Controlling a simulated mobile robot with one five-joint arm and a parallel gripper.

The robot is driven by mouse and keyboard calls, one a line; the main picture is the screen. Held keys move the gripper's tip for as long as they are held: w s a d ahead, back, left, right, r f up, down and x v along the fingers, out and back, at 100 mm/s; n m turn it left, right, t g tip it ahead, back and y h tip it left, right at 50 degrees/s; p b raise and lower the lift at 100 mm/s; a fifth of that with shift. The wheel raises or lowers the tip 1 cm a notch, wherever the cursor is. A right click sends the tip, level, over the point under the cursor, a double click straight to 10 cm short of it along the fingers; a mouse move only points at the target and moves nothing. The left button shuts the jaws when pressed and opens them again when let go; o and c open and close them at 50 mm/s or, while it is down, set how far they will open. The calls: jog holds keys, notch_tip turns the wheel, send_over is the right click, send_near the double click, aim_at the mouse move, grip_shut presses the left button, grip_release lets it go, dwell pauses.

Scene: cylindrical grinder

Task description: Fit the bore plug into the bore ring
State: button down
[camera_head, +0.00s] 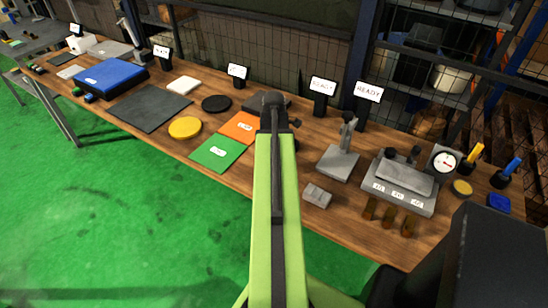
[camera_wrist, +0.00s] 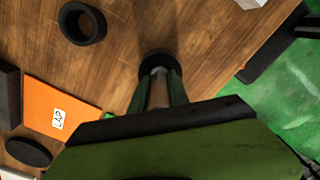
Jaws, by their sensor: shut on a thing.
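In the wrist view my gripper (camera_wrist: 158,80) points down at the wooden bench, shut on a slim metallic-brown cylinder, seemingly the bore plug (camera_wrist: 158,94). A dark round piece (camera_wrist: 157,55) shows right at the plug's far end. I cannot tell whether it is a ring on the bench or whether the plug enters it. A separate black ring (camera_wrist: 82,23) with an open centre lies flat on the bench, up and left of the fingers. I cannot tell which one is the bore ring. In the head view my arm hides the plug and the fingertips.
An orange pad (camera_head: 240,127) and green pad (camera_head: 217,153) lie left of my arm. A small grey block (camera_head: 317,195), a grey stand (camera_head: 338,162) and a grey fixture (camera_head: 400,185) stand to the right.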

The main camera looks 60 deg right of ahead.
jog(key=shift+s+a+f+b, duration=0.3)
jog(key=shift+s+f+b, duration=0.1)
jog(key=shift+b, duration=0.1)
jog(key=c, duration=1.2)
grip_release()
jog(key=shift+a, duration=0.1)
jog(key=shift+c, duration=0.2)
jog(key=r+p, duration=1.3)
jog(key=shift+w+d+r+p, duration=0.15)
jog(key=shift+w+d+p, duration=0.15)
jog(key=shift+d+p, duration=0.1)
